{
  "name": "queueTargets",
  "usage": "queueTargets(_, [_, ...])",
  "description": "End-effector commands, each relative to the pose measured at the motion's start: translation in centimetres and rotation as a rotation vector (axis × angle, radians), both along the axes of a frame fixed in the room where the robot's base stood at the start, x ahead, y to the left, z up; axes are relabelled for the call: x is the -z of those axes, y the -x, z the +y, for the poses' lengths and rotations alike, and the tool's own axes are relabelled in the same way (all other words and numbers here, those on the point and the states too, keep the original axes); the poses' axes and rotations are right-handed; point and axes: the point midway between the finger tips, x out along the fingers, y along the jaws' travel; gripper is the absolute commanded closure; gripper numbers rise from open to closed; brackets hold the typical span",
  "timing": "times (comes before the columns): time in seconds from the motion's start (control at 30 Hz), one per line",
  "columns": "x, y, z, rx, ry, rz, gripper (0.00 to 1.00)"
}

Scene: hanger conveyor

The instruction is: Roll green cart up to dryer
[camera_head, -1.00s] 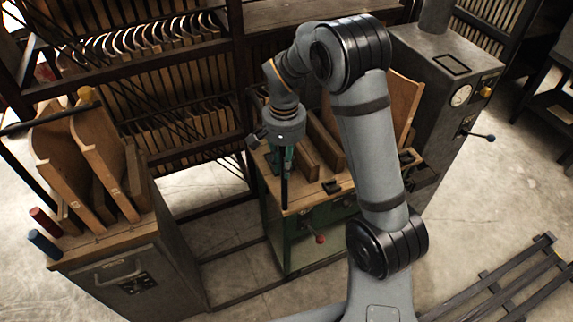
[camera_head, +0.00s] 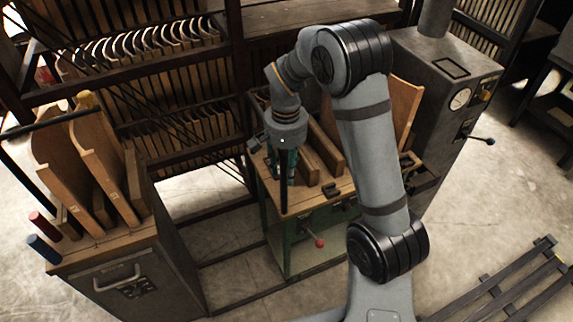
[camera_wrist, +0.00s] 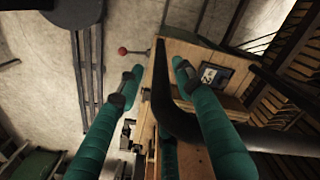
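My gripper (camera_head: 284,175) points down over the cart's left end, beside a black upright rod. In the wrist view my teal fingers (camera_wrist: 158,76) are apart, with a bent black bar (camera_wrist: 178,122) reaching between them; I cannot tell whether they touch it. The grey machine (camera_head: 440,75) with a gauge, which looks like the dryer, stands close behind the cart's right side. My arm hides part of the gap.
A grey cart (camera_head: 125,285) with wooden boards stands at the left. A dark rack (camera_head: 238,75) of curved wooden pieces spans the back. Floor rails (camera_head: 235,285) run between the carts. A slatted dark frame (camera_head: 510,285) lies at lower right; bare floor surrounds it.

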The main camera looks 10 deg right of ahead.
Motion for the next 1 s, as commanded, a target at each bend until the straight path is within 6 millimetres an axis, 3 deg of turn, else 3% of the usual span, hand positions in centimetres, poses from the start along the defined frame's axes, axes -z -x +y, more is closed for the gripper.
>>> queueTargets(0.17, [-1.6,-0.1,0.1,0.000,-0.001,-0.005,0.64])
queueTargets(0.6, [-10.2,-0.1,0.0,0.000,0.000,-0.005,0.64])
queueTargets(0.8, [-11.8,0.0,0.0,0.001,0.001,-0.002,0.64])
queueTargets(1.0, [-12.0,0.0,0.0,0.001,0.000,-0.001,0.64])
